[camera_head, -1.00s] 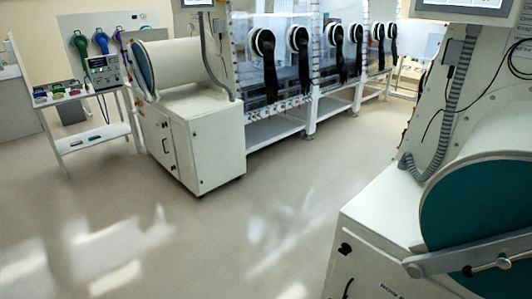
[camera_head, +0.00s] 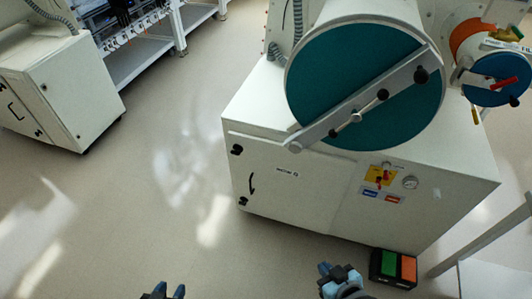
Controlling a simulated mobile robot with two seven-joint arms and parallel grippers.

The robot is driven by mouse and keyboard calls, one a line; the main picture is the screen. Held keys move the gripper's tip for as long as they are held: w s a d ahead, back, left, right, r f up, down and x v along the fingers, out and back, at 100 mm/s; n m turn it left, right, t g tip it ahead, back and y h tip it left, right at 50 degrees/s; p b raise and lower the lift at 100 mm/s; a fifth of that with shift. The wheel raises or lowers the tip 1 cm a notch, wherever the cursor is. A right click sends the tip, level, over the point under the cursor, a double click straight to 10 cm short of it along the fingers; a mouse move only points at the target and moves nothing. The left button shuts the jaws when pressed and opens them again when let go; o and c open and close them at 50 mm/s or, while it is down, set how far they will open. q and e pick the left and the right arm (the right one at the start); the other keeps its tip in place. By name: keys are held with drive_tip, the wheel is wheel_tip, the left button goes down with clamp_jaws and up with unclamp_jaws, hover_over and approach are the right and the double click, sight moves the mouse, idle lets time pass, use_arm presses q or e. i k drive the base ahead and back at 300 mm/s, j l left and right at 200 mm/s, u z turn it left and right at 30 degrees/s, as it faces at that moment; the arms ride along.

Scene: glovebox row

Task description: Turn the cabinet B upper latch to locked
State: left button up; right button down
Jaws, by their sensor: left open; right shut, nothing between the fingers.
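A white cabinet (camera_head: 290,200) stands ahead, under a large antechamber with a teal round door. Its label is too small to read, so I cannot tell whether it is cabinet B. On its door's left side are a black upper latch (camera_head: 237,149), a black handle (camera_head: 252,184) and a black lower latch (camera_head: 242,201). I cannot tell whether the upper latch is locked. My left gripper (camera_head: 165,291) is open at the bottom edge, partly cut off, away from the cabinet. My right gripper (camera_head: 337,272) is shut and empty, below the cabinet's front in the picture.
The teal antechamber door (camera_head: 350,80) carries a grey bar with black knobs. A pedal box with green and orange pads (camera_head: 393,267) lies on the floor at the cabinet's right. Another white cabinet (camera_head: 60,95) stands at left. Floor (camera_head: 150,190) between the cabinets is clear.

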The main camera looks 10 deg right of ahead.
sight(238, 149)
drive_tip(key=i+j, duration=0.15)
drive_tip(key=j, duration=0.3)
drive_tip(key=i+j+z, duration=0.15)
drive_tip(key=j, duration=0.3)
drive_tip(key=i+j, duration=0.1)
drive_tip(key=j, duration=0.35)
drive_tip(key=i+j+z, duration=0.15)
drive_tip(key=j, duration=0.3)
drive_tip(key=i+j, duration=0.1)
drive_tip(key=j, duration=0.35)
drive_tip(key=i+j+z, duration=0.15)
drive_tip(key=i+j, duration=0.4)
drive_tip(key=i, duration=0.05)
